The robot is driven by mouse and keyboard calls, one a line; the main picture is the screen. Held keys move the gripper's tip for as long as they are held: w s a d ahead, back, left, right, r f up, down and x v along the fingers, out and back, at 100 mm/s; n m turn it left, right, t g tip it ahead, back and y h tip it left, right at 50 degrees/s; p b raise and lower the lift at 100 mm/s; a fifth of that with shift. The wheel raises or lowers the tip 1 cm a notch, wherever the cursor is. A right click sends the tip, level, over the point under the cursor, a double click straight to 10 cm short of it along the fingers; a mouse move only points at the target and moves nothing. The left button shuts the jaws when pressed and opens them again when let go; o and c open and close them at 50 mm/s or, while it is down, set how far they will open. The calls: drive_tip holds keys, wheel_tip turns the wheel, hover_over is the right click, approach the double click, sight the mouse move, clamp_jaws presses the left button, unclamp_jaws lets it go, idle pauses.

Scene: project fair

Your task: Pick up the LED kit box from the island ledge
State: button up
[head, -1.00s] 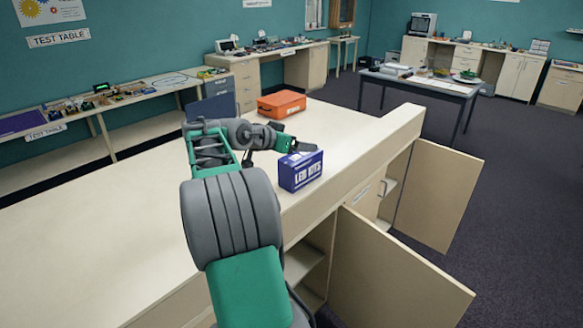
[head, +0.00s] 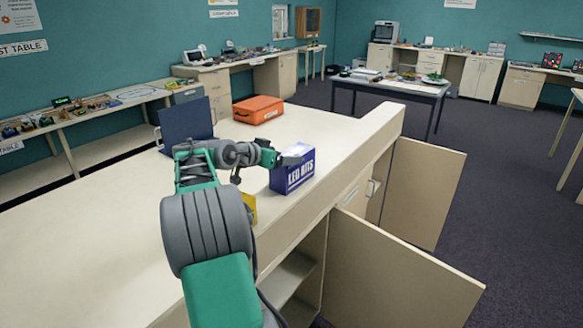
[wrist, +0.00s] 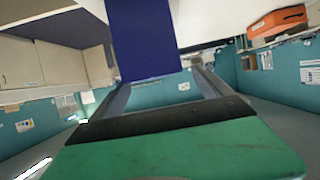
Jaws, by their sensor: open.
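The LED kit box (head: 297,172) is dark blue with white "LED KITS" lettering. It stands upright on the pale island ledge (head: 355,145), near the edge above the open cabinets. My gripper (head: 284,158) is open at the box's upper left side and hides part of it. In the wrist view the blue box (wrist: 143,38) comes down from the top, between the two fingers of the open gripper (wrist: 157,88). I cannot tell whether either finger touches it.
An orange case (head: 258,109) and a dark blue upright panel (head: 186,122) stand farther back on the island. A yellow object (head: 251,208) is partly hidden by my arm. Two cabinet doors (head: 398,265) hang open on the right. A dark table (head: 390,88) stands beyond.

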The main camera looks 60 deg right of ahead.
sight(290, 154)
drive_tip(key=p+x, duration=0.1)
drive_tip(key=x, duration=0.3)
drive_tip(key=shift+s+r, duration=0.1)
drive_tip(key=shift+s, duration=0.05)
drive_tip(key=shift+c, duration=0.7)
drive_tip(key=shift+r, duration=0.1)
clamp_jaws()
